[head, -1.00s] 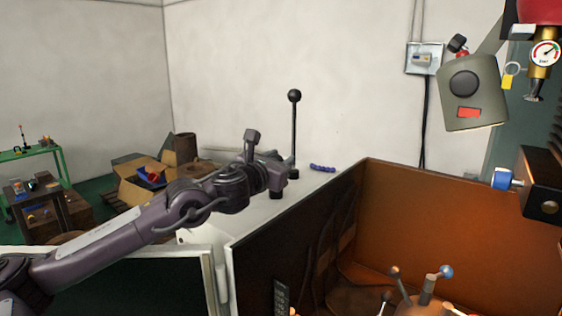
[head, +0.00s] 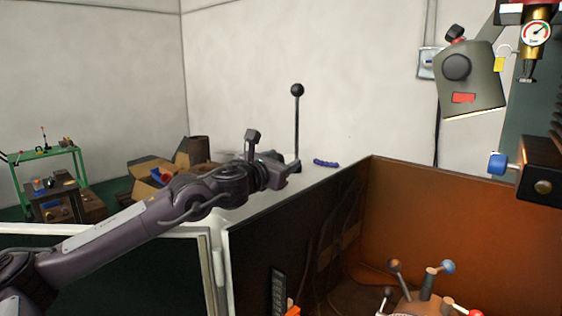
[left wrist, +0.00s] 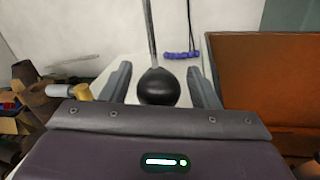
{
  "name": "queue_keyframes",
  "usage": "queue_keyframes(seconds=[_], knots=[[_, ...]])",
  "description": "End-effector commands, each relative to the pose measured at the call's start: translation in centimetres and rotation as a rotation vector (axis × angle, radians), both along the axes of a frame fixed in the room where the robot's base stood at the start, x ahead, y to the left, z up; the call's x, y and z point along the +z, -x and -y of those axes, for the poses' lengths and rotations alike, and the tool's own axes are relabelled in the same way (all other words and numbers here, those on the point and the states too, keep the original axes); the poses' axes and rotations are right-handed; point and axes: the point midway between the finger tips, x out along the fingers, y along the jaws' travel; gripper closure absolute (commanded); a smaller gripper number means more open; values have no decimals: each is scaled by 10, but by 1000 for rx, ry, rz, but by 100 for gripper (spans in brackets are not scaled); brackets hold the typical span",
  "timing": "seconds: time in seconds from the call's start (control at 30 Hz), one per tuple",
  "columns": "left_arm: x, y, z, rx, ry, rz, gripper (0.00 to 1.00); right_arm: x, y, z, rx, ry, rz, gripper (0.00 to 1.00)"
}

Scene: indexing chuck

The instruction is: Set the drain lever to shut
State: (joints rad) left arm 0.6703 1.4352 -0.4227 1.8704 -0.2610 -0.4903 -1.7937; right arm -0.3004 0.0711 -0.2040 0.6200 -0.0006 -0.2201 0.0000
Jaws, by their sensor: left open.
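A tall thin lever (head: 296,125) with a black ball knob stands upright on the pale ledge behind the brown-walled bay; I take it for the drain lever, but no label is readable. My left gripper (head: 290,174) is at its foot, with the arm coming in from the left. In the left wrist view, the open fingers (left wrist: 158,85) stand on either side of a rounded black piece (left wrist: 158,88), with the lever's rod (left wrist: 150,30) rising from it. I cannot tell if they touch it. The lever's foot is largely hidden by the gripper in the head view. My right gripper is out of view.
A blue-purple object (head: 326,163) lies on the ledge right of the lever. Several short levers (head: 428,282) stand in the brown bay (head: 460,210). A lamp (head: 468,78) and a gauge (head: 536,33) hang at upper right. Cardboard boxes (head: 150,170) and a green table (head: 85,160) are at left.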

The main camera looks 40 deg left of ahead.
Motion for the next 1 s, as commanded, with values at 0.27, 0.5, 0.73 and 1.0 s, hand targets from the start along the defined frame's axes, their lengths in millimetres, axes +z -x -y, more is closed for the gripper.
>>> queue_keyframes(seconds=[0.27, 0.5, 0.73, 1.0], knots=[[-1, 10, -1, 5, -4, 2, 45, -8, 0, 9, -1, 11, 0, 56], [-3, 38, 2, 4, -9, 2, 45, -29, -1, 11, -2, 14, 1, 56], [-2, 63, 7, 1, -7, 2, 45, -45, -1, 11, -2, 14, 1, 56], [-1, 77, 9, 0, -1, 0, 45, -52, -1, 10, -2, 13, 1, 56]])
